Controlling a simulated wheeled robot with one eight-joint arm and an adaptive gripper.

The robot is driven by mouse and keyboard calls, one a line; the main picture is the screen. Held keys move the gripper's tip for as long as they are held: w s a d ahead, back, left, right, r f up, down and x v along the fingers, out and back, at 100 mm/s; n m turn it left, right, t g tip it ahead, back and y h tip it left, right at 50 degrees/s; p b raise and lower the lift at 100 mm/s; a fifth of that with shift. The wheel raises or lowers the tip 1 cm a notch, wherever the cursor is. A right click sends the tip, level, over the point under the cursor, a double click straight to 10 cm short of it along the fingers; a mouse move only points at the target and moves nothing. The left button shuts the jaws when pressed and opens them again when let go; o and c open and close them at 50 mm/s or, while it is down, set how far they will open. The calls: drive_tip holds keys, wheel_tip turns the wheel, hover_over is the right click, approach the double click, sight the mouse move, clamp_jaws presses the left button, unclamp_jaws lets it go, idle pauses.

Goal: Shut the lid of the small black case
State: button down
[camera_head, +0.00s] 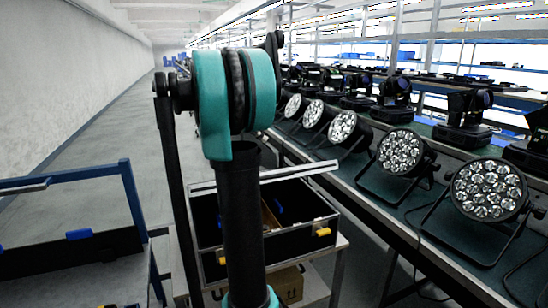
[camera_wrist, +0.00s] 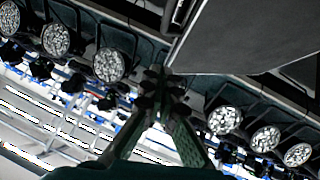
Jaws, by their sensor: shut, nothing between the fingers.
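A black case (camera_head: 295,240) with pale metal edges and yellow latches sits on a cart in the head view, partly hidden by my arm. Its interior shows below a thin pale-edged strip (camera_head: 300,174), which looks like the raised lid seen nearly edge-on. My gripper is hidden in the head view. In the wrist view my gripper (camera_wrist: 163,75) is shut and empty, its green fingers meeting at the tips. A broad dark grey panel (camera_wrist: 245,35), perhaps the lid, has its lower left corner right by the fingertips. I cannot tell whether they touch.
Par lights (camera_head: 401,151) stand in a row on the long bench (camera_head: 375,185) at the right. A blue-framed cart (camera_head: 128,185) holding another dark case (camera_head: 45,255) with a blue latch stands left. The aisle floor (camera_head: 115,130) at the back left is clear.

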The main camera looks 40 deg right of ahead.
drive_tip(key=a+f+x, duration=0.2)
drive_tip(key=x, duration=1)
drive_tip(key=shift+f, duration=0.15)
drive_tip(key=shift+s+f, duration=0.1)
